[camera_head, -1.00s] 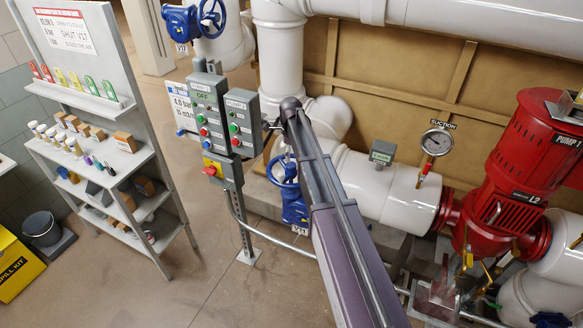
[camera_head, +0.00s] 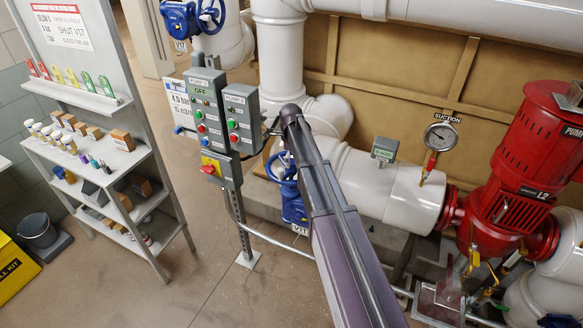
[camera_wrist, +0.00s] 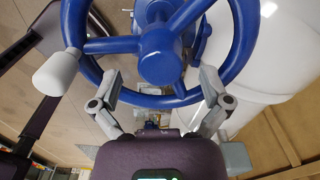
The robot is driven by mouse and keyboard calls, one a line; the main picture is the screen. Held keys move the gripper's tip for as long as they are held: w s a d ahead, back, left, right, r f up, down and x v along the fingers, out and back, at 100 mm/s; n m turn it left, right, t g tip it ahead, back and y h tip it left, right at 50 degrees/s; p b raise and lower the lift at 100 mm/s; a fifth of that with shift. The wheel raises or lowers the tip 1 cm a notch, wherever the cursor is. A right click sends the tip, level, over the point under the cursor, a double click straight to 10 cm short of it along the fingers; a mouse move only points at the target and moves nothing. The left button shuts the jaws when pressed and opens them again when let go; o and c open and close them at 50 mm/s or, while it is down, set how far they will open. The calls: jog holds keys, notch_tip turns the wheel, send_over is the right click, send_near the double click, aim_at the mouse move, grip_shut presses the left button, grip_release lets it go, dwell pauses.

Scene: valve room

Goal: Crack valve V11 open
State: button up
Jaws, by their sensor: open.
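A blue valve (camera_head: 294,205) stands low behind my arm in the head view. Its tag appears to read V11, and its blue handwheel (camera_head: 283,169) is partly hidden by my arm. In the wrist view a blue handwheel (camera_wrist: 90,47) with spokes, a central hub and a white knob (camera_wrist: 55,74) fills the upper middle. My gripper (camera_wrist: 158,84) is open, with one finger on each side below the hub, near the lower rim. I cannot tell whether the fingers touch the wheel. The gripper is hidden behind my arm in the head view.
Pump control boxes (camera_head: 210,110) on a post stand left of the valve. White pipe (camera_head: 380,190) and a red pump (camera_head: 540,150) are at the right, with a suction gauge (camera_head: 440,137). Another blue valve (camera_head: 180,20) is at the top. Shelving (camera_head: 110,185) stands left; floor between is clear.

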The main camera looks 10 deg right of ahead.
jog(key=shift+f+b, duration=0.9)
jog(key=shift+f, duration=0.3)
jog(key=c, duration=1.3)
jog(key=shift+o, duration=0.2)
jog(key=n, duration=0.7)
jog(key=shift+n, duration=0.5)
